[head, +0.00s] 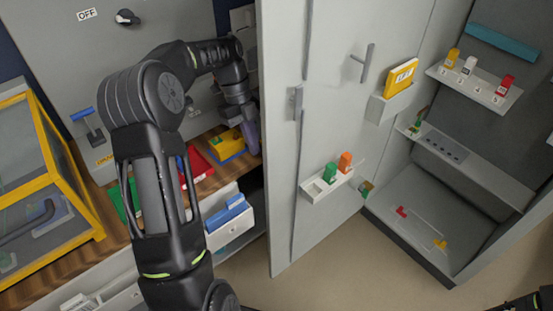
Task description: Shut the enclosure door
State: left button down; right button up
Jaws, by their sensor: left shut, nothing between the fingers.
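The large grey door (275,200) stands open in the middle of the head view, between the workbench on the left and the grey enclosure (480,110) on the right. It carries a handle (363,63), a latch-like fitting (296,102), a holder with a yellow booklet (401,77) and a small shelf (322,188) with green and orange pieces. My left gripper (252,138) is shut and empty, beside the door's left edge and above the bench. Whether it touches the door cannot be told. Only a dark part of my right arm shows at the bottom right corner; its gripper is out of view.
A yellow-framed clear case (54,160) stands at the left. A red tray (195,165), a yellow-and-blue block (228,146) and an open white drawer (230,226) are near my left arm. Numbered pieces stand on the enclosure's upper shelf (492,92). The floor (330,265) before the door is clear.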

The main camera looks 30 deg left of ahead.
aim_at(265, 174)
pick_arm(q)
jog(key=w+b+x, duration=0.1)
jog(key=b+x, duration=0.3)
jog(key=x, duration=0.5)
jog(key=shift+s+d+f, duration=0.2)
jog(key=shift+s+f, duration=0.1)
jog(key=shift+f, duration=0.15)
pick_arm(e)
jog(key=shift+w+f, duration=0.15)
jog(key=shift+f, duration=0.9)
jog(key=shift+w+f, duration=0.15)
jog(key=shift+f, duration=0.9)
pick_arm(q)
jog(key=shift+d, duration=0.15)
